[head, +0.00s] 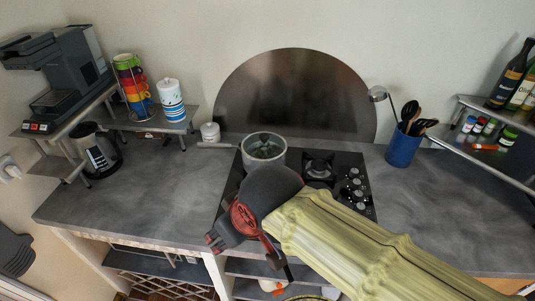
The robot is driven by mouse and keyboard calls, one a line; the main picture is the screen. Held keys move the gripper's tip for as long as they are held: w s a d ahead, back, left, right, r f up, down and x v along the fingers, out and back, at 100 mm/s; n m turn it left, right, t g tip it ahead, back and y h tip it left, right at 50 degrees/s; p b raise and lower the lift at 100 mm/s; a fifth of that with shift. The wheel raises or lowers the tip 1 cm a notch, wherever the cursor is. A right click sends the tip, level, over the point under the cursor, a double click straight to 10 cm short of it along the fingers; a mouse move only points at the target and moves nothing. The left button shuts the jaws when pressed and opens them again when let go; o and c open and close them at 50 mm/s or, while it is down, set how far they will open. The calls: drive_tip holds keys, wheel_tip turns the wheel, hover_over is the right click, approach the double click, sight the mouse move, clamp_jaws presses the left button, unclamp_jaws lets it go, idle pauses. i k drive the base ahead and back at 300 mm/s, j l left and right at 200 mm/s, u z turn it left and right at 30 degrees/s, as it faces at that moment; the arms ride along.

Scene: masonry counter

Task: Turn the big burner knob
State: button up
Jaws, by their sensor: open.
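The black gas cooktop (310,160) is set into the grey counter. Several silver knobs (355,184) stand in a cluster along its right side. I cannot tell which one belongs to the big burner. My gripper (248,256) is open and empty, low in front of the cooktop's front left, well left of the knobs. My arm in its yellow-green cover comes in from the lower right and passes just in front of the knobs. My dark wrist and arm hide the front part of the cooktop.
A pot with a glass lid (264,148) stands on the back left burner, its handle pointing left. A blue utensil holder (402,148) stands right of the cooktop. A kettle (97,150) is at far left.

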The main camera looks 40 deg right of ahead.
sight(356, 184)
drive_tip(key=z, duration=2.15)
